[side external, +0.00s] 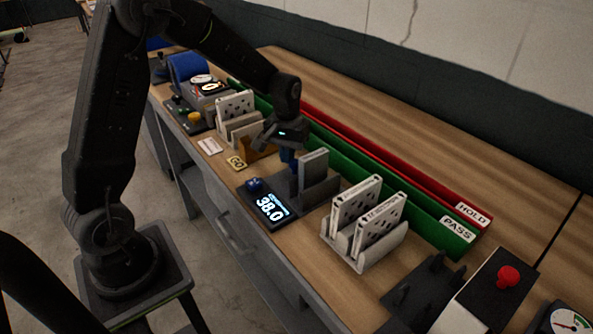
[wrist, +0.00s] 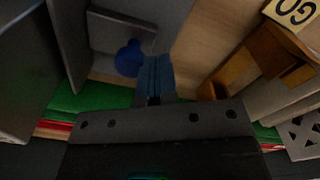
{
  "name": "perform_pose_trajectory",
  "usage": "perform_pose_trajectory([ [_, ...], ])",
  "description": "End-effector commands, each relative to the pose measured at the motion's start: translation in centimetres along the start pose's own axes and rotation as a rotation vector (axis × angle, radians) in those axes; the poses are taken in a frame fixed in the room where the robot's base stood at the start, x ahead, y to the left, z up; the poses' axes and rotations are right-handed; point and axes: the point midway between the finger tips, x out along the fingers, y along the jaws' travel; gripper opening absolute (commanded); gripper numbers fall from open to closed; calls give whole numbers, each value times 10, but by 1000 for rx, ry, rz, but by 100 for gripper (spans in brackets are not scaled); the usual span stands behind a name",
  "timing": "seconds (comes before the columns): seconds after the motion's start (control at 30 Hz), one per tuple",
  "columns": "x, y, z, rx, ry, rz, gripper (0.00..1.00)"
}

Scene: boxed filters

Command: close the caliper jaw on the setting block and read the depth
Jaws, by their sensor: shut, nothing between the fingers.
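The caliper (side external: 302,203) is a dark grey gauge with upright plates as jaws. Its lit display (side external: 270,207) reads 38.0. A blue knob (side external: 254,184) sits beside the display. In the wrist view a round blue knob (wrist: 129,58) shows against the caliper's grey plate (wrist: 120,30). My gripper (side external: 290,160) is above the caliper's far end, pointing down, with blue fingertips together and empty. In the wrist view the fingertips (wrist: 157,78) are just right of the knob; I cannot tell if they touch it. I cannot pick out the setting block for certain.
White filters (side external: 368,215) stand in a grey rack nearer the camera, more (side external: 235,108) beyond. The green PASS (side external: 420,220) and red HOLD (side external: 400,174) channels run behind.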

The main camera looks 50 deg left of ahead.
Motion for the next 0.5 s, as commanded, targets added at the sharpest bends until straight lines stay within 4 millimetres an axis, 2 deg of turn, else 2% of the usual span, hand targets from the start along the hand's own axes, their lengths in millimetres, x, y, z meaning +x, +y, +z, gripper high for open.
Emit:
perform_pose_trajectory([
  [0.5,0,9,6,1,-1,0,0],
])
